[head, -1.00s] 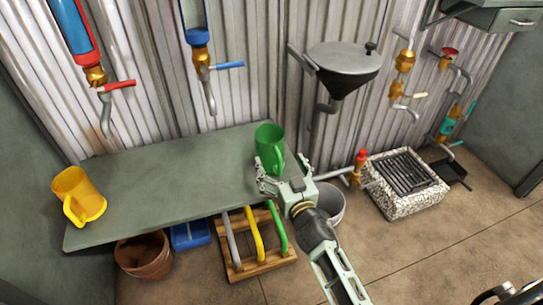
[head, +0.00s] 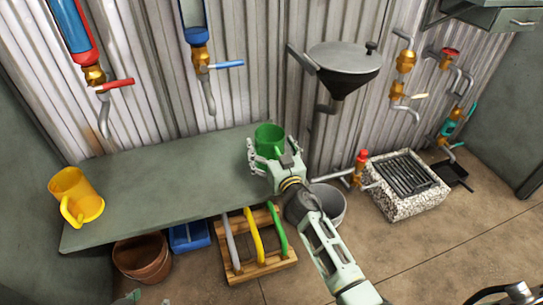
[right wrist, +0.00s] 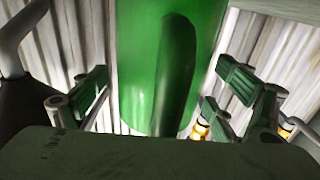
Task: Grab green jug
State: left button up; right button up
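The green jug (head: 268,133) stands upright at the right end of the grey-green bench, its handle towards my right gripper. My right gripper (head: 277,153) is open around the jug's near side, a finger to each side. In the right wrist view the jug (right wrist: 138,60) fills the middle, its dark handle upright between the spread fingers (right wrist: 165,92). Gaps show between the fingers and the jug. The jug's base is hidden behind the gripper body. A small pale green piece at the bottom left edge of the head view may be my left gripper's tip.
A yellow jug (head: 76,196) stands at the left end of the bench (head: 165,190). Below are a clay pot (head: 143,260), a blue box (head: 190,236), a wooden rack (head: 262,268) and a grey bucket (head: 328,208). A black funnel (head: 343,70) hangs right of the green jug.

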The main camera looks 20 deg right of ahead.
jog(key=c, duration=1.2)
jog(key=shift+r, duration=0.1)
